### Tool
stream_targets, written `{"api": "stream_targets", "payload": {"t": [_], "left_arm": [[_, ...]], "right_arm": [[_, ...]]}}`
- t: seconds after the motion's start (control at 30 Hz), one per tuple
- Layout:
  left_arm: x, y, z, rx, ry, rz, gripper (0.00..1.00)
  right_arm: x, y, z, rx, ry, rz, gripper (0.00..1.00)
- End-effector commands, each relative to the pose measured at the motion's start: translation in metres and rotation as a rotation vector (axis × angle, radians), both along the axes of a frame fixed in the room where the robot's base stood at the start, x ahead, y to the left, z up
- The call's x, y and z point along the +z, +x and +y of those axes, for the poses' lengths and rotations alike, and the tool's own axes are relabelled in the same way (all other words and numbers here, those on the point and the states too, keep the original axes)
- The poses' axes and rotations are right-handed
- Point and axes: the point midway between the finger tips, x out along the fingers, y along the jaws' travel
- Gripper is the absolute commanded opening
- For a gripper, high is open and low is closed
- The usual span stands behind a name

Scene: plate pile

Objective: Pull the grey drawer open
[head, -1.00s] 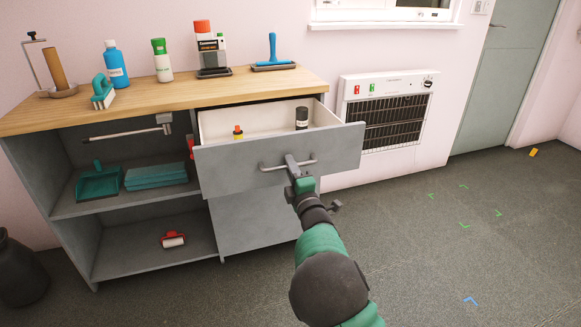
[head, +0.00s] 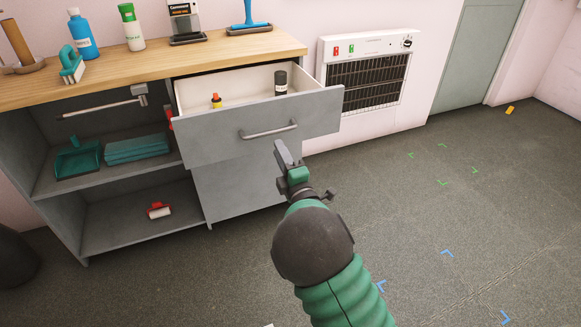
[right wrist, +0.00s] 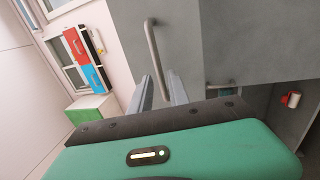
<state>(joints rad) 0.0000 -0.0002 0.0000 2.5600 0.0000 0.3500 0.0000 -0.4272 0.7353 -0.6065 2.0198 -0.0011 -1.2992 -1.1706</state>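The grey drawer (head: 215,143) stands pulled out of the cabinet. Its inside shows, with a small yellow-and-red bottle (head: 216,101) and a dark cylinder (head: 280,83) in it. Its bar handle (head: 269,130) is free in the head view. My right gripper (head: 283,152) is just in front of and below the handle, apart from it and empty. In the right wrist view, the two fingers of my right gripper (right wrist: 162,84) stand apart, with the handle (right wrist: 155,58) ahead of them. My left gripper is not in view.
The wooden worktop (head: 155,70) carries bottles and brushes. Open shelves on the left hold a teal dustpan (head: 78,160) and a red-and-white roller (head: 159,210). A wall heater (head: 368,75) is right of the drawer. The floor on the right is clear apart from coloured marks.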

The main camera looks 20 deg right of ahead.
Motion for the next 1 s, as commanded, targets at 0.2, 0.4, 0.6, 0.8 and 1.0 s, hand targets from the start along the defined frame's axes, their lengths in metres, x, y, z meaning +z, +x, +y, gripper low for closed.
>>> {"api": "stream_targets", "payload": {"t": [0.2,0.4,0.6,0.8,1.0], "left_arm": [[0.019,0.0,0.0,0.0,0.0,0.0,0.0],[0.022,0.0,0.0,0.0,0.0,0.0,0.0],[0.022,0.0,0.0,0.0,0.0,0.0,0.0],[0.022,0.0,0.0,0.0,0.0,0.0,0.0],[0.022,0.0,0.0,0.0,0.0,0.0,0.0]], "right_arm": [[-0.01,-0.059,-0.002,-0.002,0.001,0.005,0.22],[-0.018,-0.085,-0.003,-0.001,0.0,0.003,0.22],[-0.019,-0.088,-0.003,0.0,0.0,0.001,0.22],[-0.019,-0.088,-0.003,0.0,0.0,0.001,0.22],[-0.032,-0.087,-0.014,-0.036,0.116,0.09,0.22]]}}
